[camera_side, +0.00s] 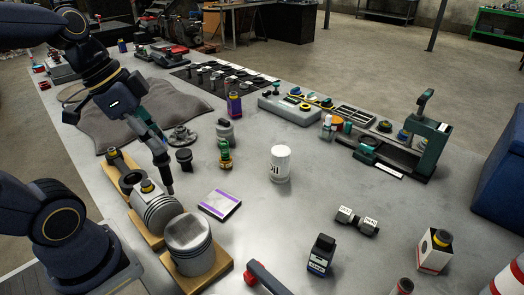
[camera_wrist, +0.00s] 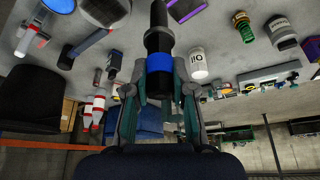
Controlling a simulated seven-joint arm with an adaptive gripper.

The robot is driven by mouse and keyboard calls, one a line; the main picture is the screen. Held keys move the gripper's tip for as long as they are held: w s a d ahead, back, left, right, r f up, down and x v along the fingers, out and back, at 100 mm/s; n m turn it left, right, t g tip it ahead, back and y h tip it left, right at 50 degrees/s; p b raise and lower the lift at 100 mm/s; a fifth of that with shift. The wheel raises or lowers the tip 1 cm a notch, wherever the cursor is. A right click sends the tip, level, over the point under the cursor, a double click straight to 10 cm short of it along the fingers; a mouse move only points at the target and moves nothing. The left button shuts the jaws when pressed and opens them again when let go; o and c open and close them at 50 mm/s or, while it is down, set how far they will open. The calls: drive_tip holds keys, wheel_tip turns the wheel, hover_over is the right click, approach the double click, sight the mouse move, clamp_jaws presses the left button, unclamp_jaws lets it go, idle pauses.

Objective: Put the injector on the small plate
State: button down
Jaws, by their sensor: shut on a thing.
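The injector (camera_wrist: 159,62) is a dark, stepped cylinder with a blue band and a narrow tip. In the wrist view it sits between the two fingers of my gripper (camera_wrist: 162,88), which is shut on it. In the side view my gripper (camera_side: 159,152) is at the left of the bench, and the injector's dark lower end (camera_side: 167,183) points down beside the ribbed piston. I cannot tell whether its tip touches the bench. I cannot pick out the small plate with certainty.
Pistons (camera_side: 188,233) stand on wooden boards (camera_side: 222,273) at the front left. A purple and white box (camera_side: 220,204) lies right of the injector. A white canister (camera_side: 281,163) stands mid-bench, with bare bench around it. A grey cloth (camera_side: 105,135) lies behind my gripper.

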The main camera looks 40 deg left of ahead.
drive_tip(key=w+f, duration=1.2)
drive_tip(key=shift+a, duration=0.3)
drive_tip(key=shift+f, duration=0.1)
drive_tip(key=shift+f, duration=0.15)
drive_tip(key=c, duration=1)
unclamp_jaws()
